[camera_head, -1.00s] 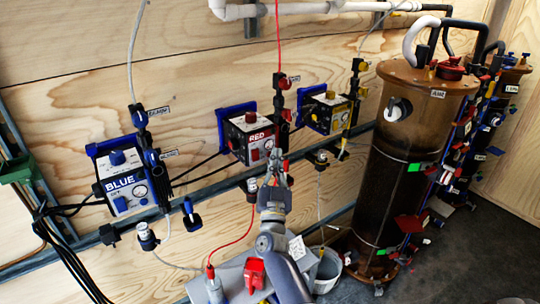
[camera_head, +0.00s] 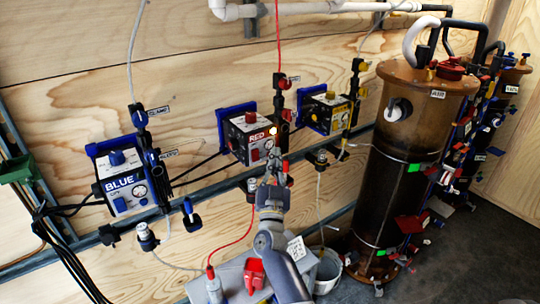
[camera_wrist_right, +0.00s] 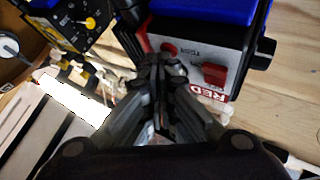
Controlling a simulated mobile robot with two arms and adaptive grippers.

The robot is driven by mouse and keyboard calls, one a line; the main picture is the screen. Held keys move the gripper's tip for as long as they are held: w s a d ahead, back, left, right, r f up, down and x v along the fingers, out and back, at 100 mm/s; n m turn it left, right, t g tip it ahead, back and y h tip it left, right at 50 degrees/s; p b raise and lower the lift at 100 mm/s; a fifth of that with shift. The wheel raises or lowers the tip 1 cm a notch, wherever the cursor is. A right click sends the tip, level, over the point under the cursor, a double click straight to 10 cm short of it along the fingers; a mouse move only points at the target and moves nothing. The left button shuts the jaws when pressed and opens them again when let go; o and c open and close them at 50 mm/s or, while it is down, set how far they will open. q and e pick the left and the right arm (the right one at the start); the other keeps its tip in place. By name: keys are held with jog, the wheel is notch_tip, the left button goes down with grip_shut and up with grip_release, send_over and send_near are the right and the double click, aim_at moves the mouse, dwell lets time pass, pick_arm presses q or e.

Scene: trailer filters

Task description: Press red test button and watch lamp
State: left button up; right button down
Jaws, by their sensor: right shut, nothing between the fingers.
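The pump box labelled RED (camera_head: 240,138) hangs on the wooden wall. The wrist view shows its front face upside down, with the round red test button (camera_wrist_right: 169,48) beside the TEST label and a larger red switch (camera_wrist_right: 214,73). A small lamp (camera_head: 272,130) on the box's front glows yellow-white in the head view. My right gripper (camera_head: 272,168) is shut and empty, just below and in front of the box. In the wrist view its fingertips (camera_wrist_right: 163,66) are close to the button; I cannot tell whether they touch it. My left gripper is not in view.
The BLUE box (camera_head: 122,182) hangs at left and a box with a yellow knob (camera_head: 328,110) at right. A brown filter column (camera_head: 405,160) stands further right. Hoses, black fittings (camera_head: 281,100) and a grey rail (camera_head: 215,158) surround the boxes. A white bucket (camera_head: 328,268) stands below.

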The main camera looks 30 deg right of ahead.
jog(key=shift+s+p, duration=0.45)
jog(key=shift+s, duration=0.3)
jog(key=s+p, duration=0.2)
jog(key=s, duration=0.3)
jog(key=shift+d+p, duration=0.25)
jog(key=shift+p, duration=0.15)
dwell(0.4)
